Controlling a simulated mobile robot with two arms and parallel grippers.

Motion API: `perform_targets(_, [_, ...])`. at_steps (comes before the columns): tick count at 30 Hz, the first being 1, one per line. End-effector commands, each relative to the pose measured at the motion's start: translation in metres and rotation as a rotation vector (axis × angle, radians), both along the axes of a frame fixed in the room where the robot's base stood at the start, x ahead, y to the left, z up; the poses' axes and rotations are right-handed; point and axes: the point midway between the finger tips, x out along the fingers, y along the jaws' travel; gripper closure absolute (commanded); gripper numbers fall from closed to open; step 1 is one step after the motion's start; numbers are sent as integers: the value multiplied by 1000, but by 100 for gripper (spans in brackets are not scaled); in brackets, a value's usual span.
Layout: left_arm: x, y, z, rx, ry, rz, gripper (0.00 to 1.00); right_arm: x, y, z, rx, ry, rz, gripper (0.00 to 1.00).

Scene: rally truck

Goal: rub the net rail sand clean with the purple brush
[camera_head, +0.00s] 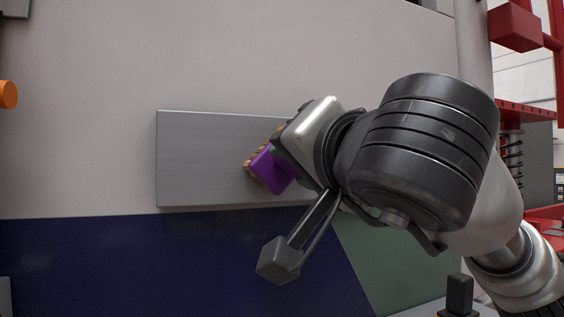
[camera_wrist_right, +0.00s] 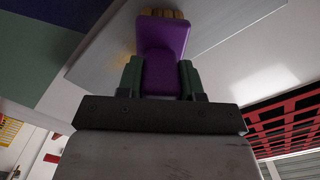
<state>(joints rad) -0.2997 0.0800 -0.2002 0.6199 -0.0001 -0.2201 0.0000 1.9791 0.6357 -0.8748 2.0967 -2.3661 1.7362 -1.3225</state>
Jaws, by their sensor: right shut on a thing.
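The purple brush (camera_head: 271,170) has tan bristles and is held by my right gripper (camera_head: 284,150) against or very near a grey metal panel (camera_head: 200,160) on the truck's side. In the right wrist view the brush (camera_wrist_right: 161,50) sits between the two green fingers of my right gripper (camera_wrist_right: 161,78), bristles toward the panel (camera_wrist_right: 110,55). A faint yellowish patch (camera_wrist_right: 122,47) shows on the panel beside the brush, possibly sand. My arm hides the panel's right part in the head view. I cannot make out a net rail by name. My left gripper is not in view.
The truck side (camera_head: 90,110) is pale above, with dark blue (camera_head: 150,265) and green (camera_head: 375,260) areas below. Red parts (camera_head: 515,28) and a coil spring (camera_head: 512,150) are at the right. An orange rounded thing (camera_head: 7,95) is at the left edge. Space left of the panel is clear.

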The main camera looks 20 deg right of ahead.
Motion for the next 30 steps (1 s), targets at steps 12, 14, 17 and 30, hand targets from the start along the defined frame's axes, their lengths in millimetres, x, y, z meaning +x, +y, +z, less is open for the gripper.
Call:
perform_targets(12, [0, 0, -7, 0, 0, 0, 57, 2, -25, 0, 4, 0, -4, 94])
perform_targets(14, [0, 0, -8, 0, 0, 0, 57, 3, -30, 0, 4, 0, -4, 94])
perform_targets(17, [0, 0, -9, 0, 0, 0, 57, 3, -36, 0, 3, 1, -2, 94])
perform_targets(30, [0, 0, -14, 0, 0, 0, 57, 5, -62, 0, 4, 0, -3, 94])
